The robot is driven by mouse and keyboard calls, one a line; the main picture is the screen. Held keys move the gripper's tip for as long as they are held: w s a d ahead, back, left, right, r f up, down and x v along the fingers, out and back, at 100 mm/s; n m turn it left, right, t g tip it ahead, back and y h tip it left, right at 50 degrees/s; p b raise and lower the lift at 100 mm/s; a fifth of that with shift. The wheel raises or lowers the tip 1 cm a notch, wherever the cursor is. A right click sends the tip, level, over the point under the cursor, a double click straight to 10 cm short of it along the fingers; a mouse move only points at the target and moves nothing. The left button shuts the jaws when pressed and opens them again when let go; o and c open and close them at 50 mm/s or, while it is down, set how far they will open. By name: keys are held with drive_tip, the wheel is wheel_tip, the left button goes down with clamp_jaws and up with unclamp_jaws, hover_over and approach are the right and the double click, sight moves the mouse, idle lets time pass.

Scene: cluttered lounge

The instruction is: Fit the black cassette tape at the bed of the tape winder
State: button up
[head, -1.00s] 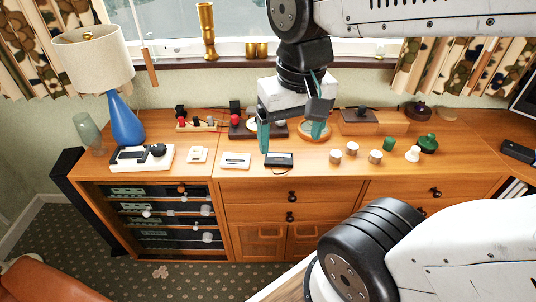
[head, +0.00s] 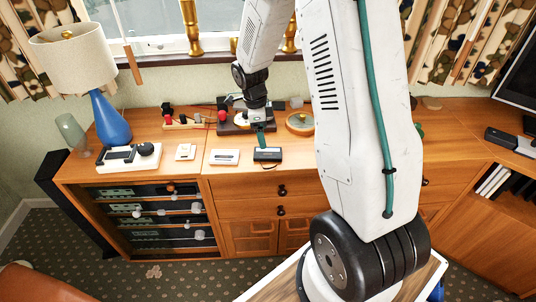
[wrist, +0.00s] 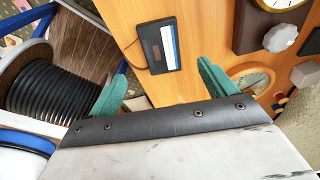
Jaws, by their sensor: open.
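The black cassette tape (head: 267,155) lies flat near the front edge of the wooden cabinet, with a pale label strip visible in the wrist view (wrist: 160,46). My gripper (head: 262,138) is just behind and above it in the head view, one teal finger showing. In the wrist view my gripper (wrist: 165,85) is open and empty, with the cassette beyond the gap between its fingertips. A white device with a dark recess and black knob (head: 128,157), which looks like the tape winder, stands at the cabinet's left end.
A white cassette (head: 224,157) and a small cream block (head: 186,152) lie between the black cassette and the white device. A blue lamp (head: 108,118) stands behind the device. A dark board (head: 232,127) with parts is behind my gripper.

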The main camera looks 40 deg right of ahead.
sight(268, 152)
drive_tip(key=f, duration=0.2)
drive_tip(key=d+f, duration=0.1)
drive_tip(key=f, duration=0.5)
drive_tip(key=shift+s+d, duration=0.2)
drive_tip(key=shift+s, duration=0.15)
drive_tip(key=shift+c, duration=0.3)
drive_tip(key=c, duration=1)
